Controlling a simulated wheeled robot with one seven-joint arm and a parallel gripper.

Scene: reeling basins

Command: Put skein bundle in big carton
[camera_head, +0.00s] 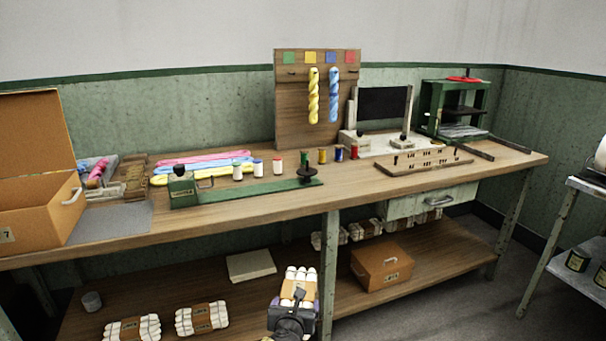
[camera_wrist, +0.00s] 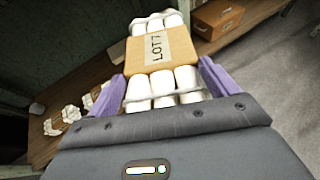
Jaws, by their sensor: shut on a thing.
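My gripper (camera_head: 292,308) is shut on a skein bundle (camera_head: 299,284), a block of white rolls with a tan paper band. It is held in front of the bench's lower shelf. In the wrist view the bundle (camera_wrist: 160,48) sits between my gripper's two purple fingers (camera_wrist: 164,84), and its band reads LOT7. The big carton (camera_head: 32,222) is brown and stands at the left end of the bench top. Its lid is raised at the back, and a label ending in 7 shows on its front. Most of its inside is hidden.
Other bundles (camera_head: 202,318) lie on the lower shelf (camera_head: 240,297). A smaller closed carton (camera_head: 382,268) stands there to the right. A bench leg (camera_head: 328,265) is close beside my gripper. On the bench top, a green winder (camera_head: 250,194) and coloured skeins (camera_head: 205,168) lie right of the big carton.

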